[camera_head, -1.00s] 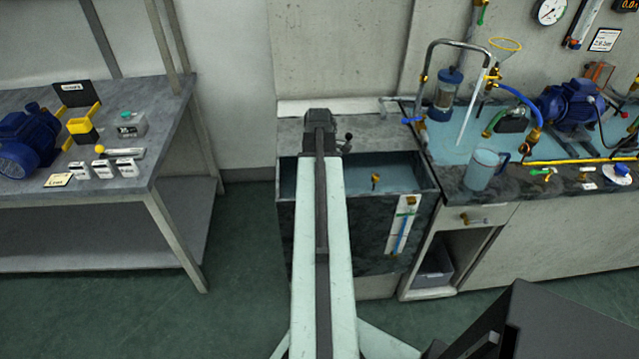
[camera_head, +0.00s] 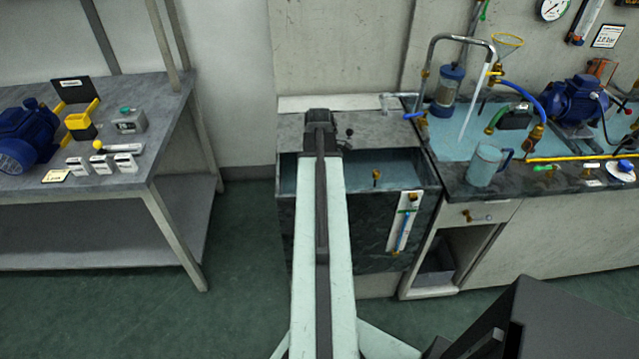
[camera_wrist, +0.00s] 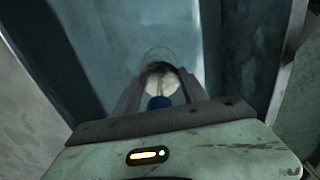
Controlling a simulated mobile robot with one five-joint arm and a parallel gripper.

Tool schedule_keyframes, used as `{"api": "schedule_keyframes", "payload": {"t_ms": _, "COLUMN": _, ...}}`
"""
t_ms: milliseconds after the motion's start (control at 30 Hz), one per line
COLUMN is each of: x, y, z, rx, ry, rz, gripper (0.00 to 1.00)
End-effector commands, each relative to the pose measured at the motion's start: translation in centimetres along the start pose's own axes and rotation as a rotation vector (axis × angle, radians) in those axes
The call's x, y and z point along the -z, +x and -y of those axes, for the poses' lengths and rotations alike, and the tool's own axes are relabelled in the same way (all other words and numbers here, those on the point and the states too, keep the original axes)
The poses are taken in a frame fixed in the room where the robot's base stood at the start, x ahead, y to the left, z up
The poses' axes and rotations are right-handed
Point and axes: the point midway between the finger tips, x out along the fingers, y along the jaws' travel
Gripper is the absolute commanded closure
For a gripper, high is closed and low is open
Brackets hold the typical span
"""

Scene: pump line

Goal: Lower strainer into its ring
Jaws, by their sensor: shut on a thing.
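In the wrist view my gripper (camera_wrist: 162,82) is shut on a small dark blue part (camera_wrist: 159,102). A pale, round, cup-like thing (camera_wrist: 161,80) shows between the fingertips just beyond the blue part; this looks like the held strainer. A thin, faint ring outline (camera_wrist: 172,52) shows just past it, over the blue water. I cannot tell whether the strainer touches or sits inside that ring. In the head view my arm reaches over the open grey tank (camera_head: 388,222), and its end hides the strainer and the ring.
A brass fitting (camera_head: 376,176) stands in the tank, and a white level gauge (camera_head: 405,223) is on its front. To the right, a wet bench holds a clear jug (camera_head: 484,165) and a blue pump (camera_head: 576,101). A table (camera_head: 110,184) stands at left, with clear floor between.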

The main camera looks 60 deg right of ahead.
Motion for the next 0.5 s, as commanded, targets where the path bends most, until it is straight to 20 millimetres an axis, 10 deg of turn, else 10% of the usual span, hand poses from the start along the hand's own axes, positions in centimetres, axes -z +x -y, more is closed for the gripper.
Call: {"api": "schedule_keyframes", "payload": {"t_ms": 500, "x": -0.1, "y": 1.7, "z": 0.0, "rx": 0.0, "ry": 0.001, "rz": 0.0, "gripper": 0.96}}
